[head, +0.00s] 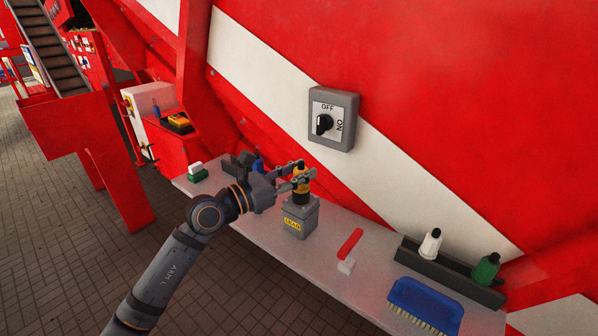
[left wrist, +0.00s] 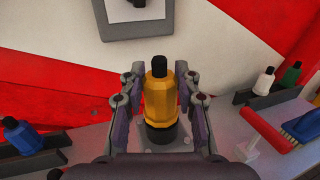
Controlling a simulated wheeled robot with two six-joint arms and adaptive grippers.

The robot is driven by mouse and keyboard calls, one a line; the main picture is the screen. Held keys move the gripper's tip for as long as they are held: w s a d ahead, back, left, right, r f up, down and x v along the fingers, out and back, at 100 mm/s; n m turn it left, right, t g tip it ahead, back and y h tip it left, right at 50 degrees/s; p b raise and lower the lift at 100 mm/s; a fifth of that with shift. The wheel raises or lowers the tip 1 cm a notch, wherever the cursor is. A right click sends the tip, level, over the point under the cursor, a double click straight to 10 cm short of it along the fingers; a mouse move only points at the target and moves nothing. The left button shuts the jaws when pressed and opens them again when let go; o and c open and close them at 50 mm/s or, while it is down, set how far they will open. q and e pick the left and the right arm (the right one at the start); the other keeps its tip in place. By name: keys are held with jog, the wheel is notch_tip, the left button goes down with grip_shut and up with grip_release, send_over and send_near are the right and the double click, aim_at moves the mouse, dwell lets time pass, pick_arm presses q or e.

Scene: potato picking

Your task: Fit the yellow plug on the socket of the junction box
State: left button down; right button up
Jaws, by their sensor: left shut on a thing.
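The yellow plug (head: 300,184) has a black tip and stands upright between the fingers of my left gripper (head: 303,176), which is shut on it. In the left wrist view the plug (left wrist: 158,97) sits midway between the two fingers, with a dark ring at its lower end. The junction box (head: 297,218) is a grey block with a yellow label on its front, standing on the shelf. The plug is directly over the box's top. Its lower end and the socket are hidden, so I cannot tell whether it is seated. My right gripper is not in view.
A rack (head: 450,272) at the right holds a white plug (head: 430,243) and a green plug (head: 486,268). A blue plug (left wrist: 22,136) stands at the left. A switch box (head: 333,118) is on the wall.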

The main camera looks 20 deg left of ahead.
pick_arm(q)
jog(key=c, duration=0.9)
grip_release()
jog(key=shift+o, duration=0.2)
notch_tip(320, 180, up, 10)
jog(key=shift+f, duration=0.1)
